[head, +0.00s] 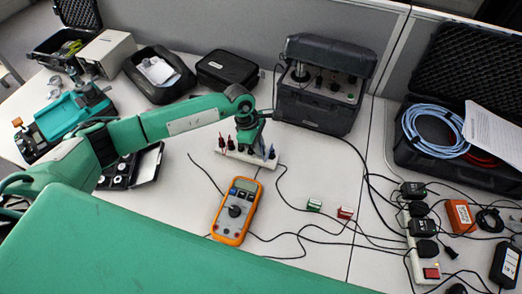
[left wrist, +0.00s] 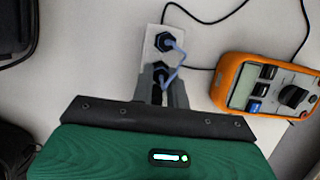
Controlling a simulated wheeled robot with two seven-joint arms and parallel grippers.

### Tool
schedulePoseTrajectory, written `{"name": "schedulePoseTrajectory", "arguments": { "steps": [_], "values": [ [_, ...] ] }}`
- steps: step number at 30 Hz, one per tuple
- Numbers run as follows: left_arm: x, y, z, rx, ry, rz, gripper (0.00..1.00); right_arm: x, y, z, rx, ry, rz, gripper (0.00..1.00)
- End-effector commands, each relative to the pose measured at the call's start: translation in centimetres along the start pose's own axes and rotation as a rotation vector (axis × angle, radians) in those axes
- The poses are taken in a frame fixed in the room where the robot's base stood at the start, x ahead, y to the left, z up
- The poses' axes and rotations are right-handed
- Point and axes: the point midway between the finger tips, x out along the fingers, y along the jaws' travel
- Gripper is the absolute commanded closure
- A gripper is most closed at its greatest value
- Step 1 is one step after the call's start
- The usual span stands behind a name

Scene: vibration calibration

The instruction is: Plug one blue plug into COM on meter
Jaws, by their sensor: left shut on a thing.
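The orange multimeter (head: 235,210) lies on the white table, and it also shows at the right of the left wrist view (left wrist: 258,84). Its COM socket is too small to make out. A white holder strip (head: 262,162) lies behind it, with red plugs (head: 222,143) at its left end and blue plugs (head: 271,152) at its right end. In the left wrist view, one blue plug (left wrist: 166,42) stands in the strip, apart from my fingers. My left gripper (left wrist: 160,88) is shut on another blue plug (left wrist: 159,74), at the strip; a blue lead runs between the two. My right gripper is out of view.
A black instrument case (head: 318,100) stands behind the strip. Black cables cross the table right of the meter, near small green (head: 314,205) and red (head: 345,212) blocks. A power strip (head: 418,255) and an open case with blue cable (head: 430,130) are at the right.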

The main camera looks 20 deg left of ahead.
Motion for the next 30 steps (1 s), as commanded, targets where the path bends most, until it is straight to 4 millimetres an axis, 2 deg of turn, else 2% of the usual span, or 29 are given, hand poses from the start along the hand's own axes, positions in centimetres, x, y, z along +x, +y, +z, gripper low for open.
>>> {"name": "schedulePoseTrajectory", "arguments": {
  "steps": [30],
  "values": [
    [-0.99, 0.03, 0.33, 0.001, -0.001, 0.001, 1.0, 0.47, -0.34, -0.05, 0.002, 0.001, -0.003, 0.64]
  ]
}}
